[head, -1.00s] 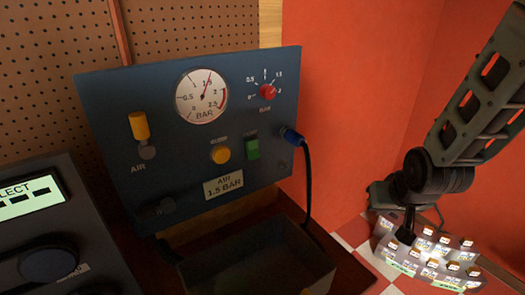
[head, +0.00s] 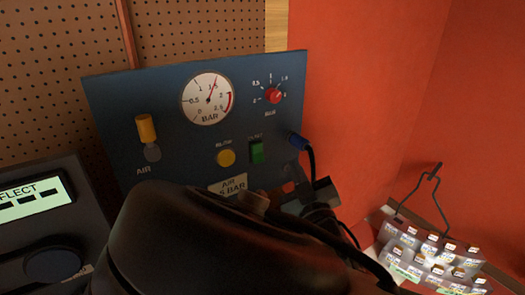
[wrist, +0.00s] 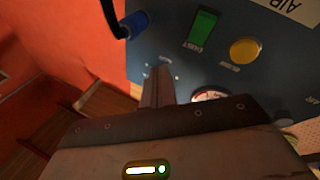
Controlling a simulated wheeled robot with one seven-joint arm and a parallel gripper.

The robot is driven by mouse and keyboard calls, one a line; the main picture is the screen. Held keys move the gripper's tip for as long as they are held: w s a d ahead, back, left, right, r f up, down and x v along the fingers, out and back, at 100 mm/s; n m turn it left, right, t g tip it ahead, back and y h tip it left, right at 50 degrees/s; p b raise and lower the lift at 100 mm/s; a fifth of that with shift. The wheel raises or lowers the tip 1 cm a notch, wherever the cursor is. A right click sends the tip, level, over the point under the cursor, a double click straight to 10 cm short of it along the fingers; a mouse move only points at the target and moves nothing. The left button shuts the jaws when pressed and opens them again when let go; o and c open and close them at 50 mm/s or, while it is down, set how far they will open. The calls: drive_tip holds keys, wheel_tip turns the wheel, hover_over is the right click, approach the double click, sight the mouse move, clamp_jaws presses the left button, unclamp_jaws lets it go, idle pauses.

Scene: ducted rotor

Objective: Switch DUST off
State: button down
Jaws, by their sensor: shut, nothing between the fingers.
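The DUST switch (head: 256,152) is a green rocker on the blue air panel, right of the yellow BLOW button (head: 226,158). In the wrist view, which is turned over, the green rocker (wrist: 202,30) shows at the top with its label beside it. The yellow button (wrist: 244,50) is to its right. My gripper (wrist: 158,72) is shut and empty, its fingertips near the panel below and left of the rocker in that view, apart from the rocker. In the head view my arm covers the panel's lower part, and the fingertips are hard to make out.
A blue plug with a black cable (head: 298,141) sits close right of the switch. A red knob (head: 274,96), a pressure gauge (head: 207,98) and a yellow AIR lever (head: 146,128) are on the panel. A red wall (head: 375,80) stands to the right.

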sight(260, 154)
drive_tip(key=shift+s+a+r+n+y, duration=0.3)
drive_tip(key=shift+s+a+n+y, duration=0.1)
drive_tip(key=shift+a, duration=0.1)
drive_tip(key=shift+s+a+r+n+y, duration=0.3)
drive_tip(key=shift+a+y, duration=0.1)
drive_tip(key=shift+a, duration=0.1)
drive_tip(key=shift+w+a+f+b, duration=0.55)
drive_tip(key=shift+w+a+f, duration=0.15)
drive_tip(key=shift+w, duration=0.4)
drive_tip(key=shift+w+a+f+b, duration=0.55)
drive_tip(key=shift+w+a, duration=0.25)
drive_tip(key=shift+w, duration=0.35)
drive_tip(key=shift+w+a+f+b, duration=0.55)
drive_tip(key=shift+w+a+f, duration=0.15)
drive_tip(key=shift+w, duration=0.4)
drive_tip(key=shift+w+a, duration=0.1)
drive_tip(key=shift+w+a+f+b, duration=0.15)
drive_tip(key=shift+w+b, duration=0.05)
drive_tip(key=shift+b, duration=0.15)
drive_tip(key=shift+w+a+f, duration=0.15)
drive_tip(key=shift+w+a, duration=0.1)
drive_tip(key=shift+w, duration=0.1)
drive_tip(key=shift+s, duration=0.1)
